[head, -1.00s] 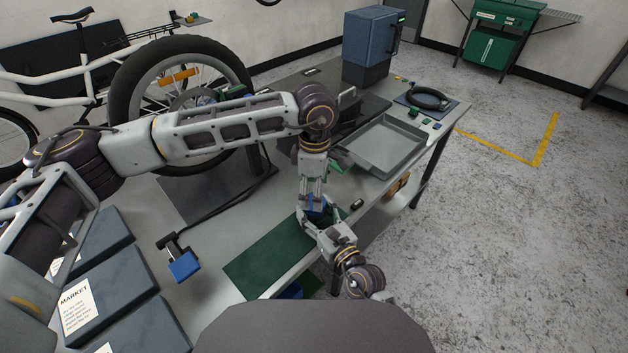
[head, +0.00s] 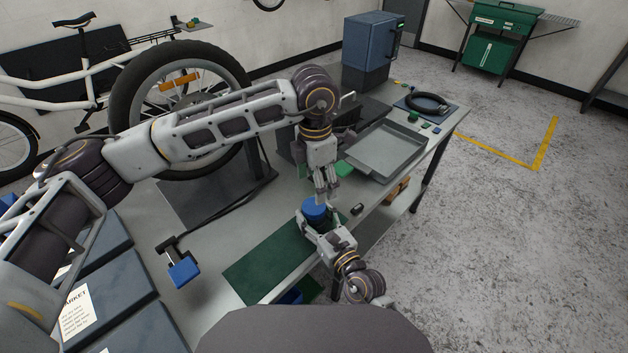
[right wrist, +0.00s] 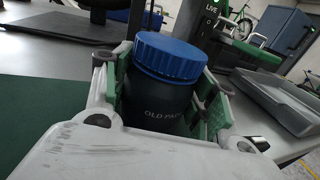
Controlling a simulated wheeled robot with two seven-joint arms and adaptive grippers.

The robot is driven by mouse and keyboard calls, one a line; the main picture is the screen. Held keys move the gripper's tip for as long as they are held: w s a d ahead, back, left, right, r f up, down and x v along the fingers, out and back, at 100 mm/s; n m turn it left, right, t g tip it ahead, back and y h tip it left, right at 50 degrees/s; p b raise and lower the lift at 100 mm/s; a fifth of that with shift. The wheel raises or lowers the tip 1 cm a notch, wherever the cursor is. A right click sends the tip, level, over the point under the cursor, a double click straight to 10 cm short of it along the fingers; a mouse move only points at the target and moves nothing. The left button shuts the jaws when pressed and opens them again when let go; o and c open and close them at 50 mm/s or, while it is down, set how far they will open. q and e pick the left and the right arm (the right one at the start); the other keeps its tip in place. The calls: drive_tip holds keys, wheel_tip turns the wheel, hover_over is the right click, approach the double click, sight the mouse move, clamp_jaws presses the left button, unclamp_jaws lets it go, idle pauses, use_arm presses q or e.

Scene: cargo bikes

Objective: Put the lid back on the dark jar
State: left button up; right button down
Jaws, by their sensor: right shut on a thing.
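The dark jar (right wrist: 158,105) stands upright in the right wrist view, with pale lettering on its side. The blue lid (right wrist: 170,56) sits on its mouth and looks level with the jar; whether it is screwed tight cannot be told. The lid also shows in the head view (head: 315,208). My right gripper (head: 317,226) is shut around the jar, with green pads on both sides. My left gripper (head: 327,196) points down just above and slightly right of the lid, its fingers apart and empty.
A green mat (head: 268,262) lies left of the jar on the grey bench. A grey tray (head: 378,152) lies behind, to the right. A small dark cylinder (head: 357,208) is beside the jar. A blue-headed clamp (head: 184,272) stands on the left.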

sight(314, 206)
use_arm(q)
drive_tip(key=n, duration=0.3)
drive_tip(key=shift+a+n, duration=0.3)
drive_tip(key=shift+f, duration=0.2)
drive_tip(key=shift+f, duration=3.85)
drive_tip(key=c, duration=1.1)
drive_tip(key=o, duration=1.2)
